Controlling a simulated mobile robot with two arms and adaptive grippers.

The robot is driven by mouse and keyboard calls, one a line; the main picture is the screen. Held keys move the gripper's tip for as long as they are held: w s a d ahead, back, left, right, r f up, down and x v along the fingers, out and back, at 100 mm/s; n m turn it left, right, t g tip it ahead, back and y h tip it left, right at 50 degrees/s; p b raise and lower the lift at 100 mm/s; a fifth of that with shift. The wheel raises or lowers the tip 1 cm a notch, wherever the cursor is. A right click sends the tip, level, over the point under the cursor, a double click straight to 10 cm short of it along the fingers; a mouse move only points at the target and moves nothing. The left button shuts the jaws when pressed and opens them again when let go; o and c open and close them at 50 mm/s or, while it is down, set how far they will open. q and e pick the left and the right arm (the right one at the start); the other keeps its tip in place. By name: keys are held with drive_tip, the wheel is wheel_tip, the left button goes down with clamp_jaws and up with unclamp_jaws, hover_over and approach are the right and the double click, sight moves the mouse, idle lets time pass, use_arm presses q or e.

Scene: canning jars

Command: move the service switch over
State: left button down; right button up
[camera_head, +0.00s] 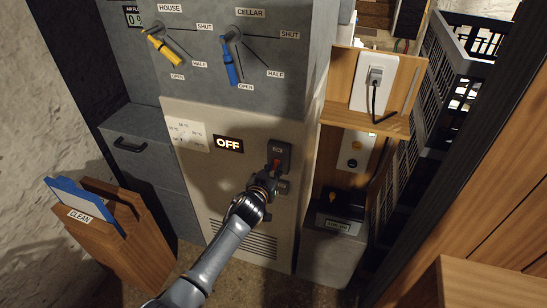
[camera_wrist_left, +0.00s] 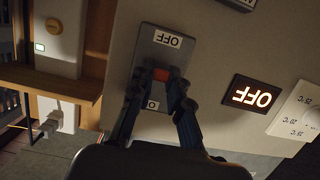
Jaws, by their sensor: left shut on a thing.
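The service switch (camera_head: 284,151) is a dark grey plate on the pale cabinet front, with a red lever (camera_head: 276,165). In the left wrist view, which is upside down, the plate (camera_wrist_left: 163,52) carries an OFF label at one end. A second label at the other end is mostly hidden by my fingers. My left gripper (camera_head: 271,174) is at the switch; in the wrist view its fingertips (camera_wrist_left: 162,82) are shut on the red lever (camera_wrist_left: 160,74). A lit display (camera_head: 229,144) beside the switch reads OFF. My right gripper is not in view.
Above are a yellow HOUSE lever (camera_head: 165,53) and a blue CELLAR lever (camera_head: 231,66). A wooden holder (camera_head: 125,240) with a blue-framed panel stands left. A socket with a plugged-in cord (camera_head: 374,82) and a dark crate (camera_head: 455,75) are right.

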use_arm(q)
wheel_tip(320, 180, up, 2)
drive_tip(key=g+y+p, duration=0.1)
drive_tip(key=g+p, duration=0.2)
drive_tip(key=p, duration=0.5)
drive_tip(key=shift+w+g, duration=0.1)
drive_tip(key=shift+g, duration=0.2)
drive_tip(key=shift+w+r+g+p, duration=0.15)
drive_tip(key=shift+g+p, duration=0.25)
drive_tip(key=shift+p, duration=0.2)
drive_tip(key=shift+g+y, duration=0.3)
drive_tip(key=shift+w+d+g+b, duration=0.1)
drive_tip(key=shift+g+b, duration=0.25)
drive_tip(key=shift+g, duration=0.35)
drive_tip(key=shift+w+r+g+y+b, duration=0.1)
drive_tip(key=shift+r+g+y+b, duration=0.15)
drive_tip(key=shift+g+y+b, duration=0.65)
use_arm(e)
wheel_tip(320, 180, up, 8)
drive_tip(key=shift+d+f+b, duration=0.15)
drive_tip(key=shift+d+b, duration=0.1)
drive_tip(key=shift+b, duration=0.1)
use_arm(q)
drive_tip(key=shift+h, duration=0.3)
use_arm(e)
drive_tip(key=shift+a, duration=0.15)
use_arm(q)
drive_tip(key=c, duration=1.3)
unclamp_jaws()
